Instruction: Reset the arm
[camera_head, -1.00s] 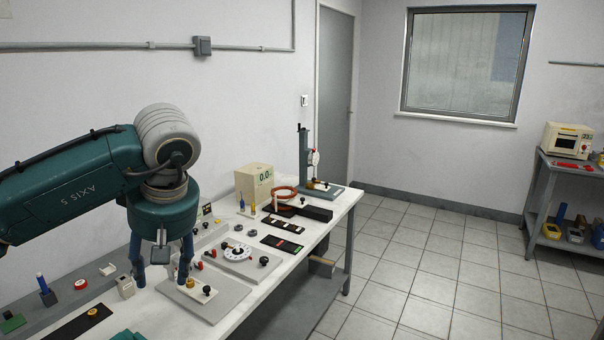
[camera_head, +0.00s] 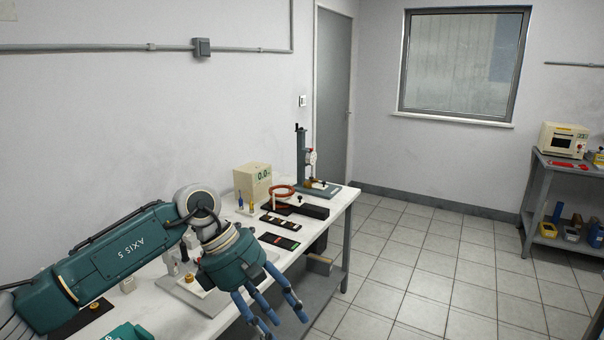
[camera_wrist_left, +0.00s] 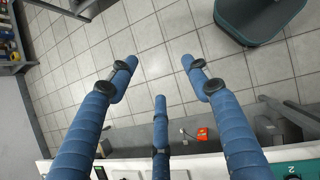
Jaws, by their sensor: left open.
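My left gripper (camera_head: 270,312) is at the front edge of the white workbench (camera_head: 345,200) in the head view, with its blue fingers pointing down and to the right. In the left wrist view its three fingers (camera_wrist_left: 160,85) are spread apart and nothing is between them. Below the fingers there are floor tiles and the bench's lower shelf. My left arm covers much of the near bench top in the head view. My right gripper is in neither current view.
A cream box with a digital readout (camera_head: 253,183) and a gauge stand (camera_head: 306,165) are at the bench's far end. Dark strips (camera_head: 279,242) lie nearer. A second bench (camera_head: 545,190) stands at the right.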

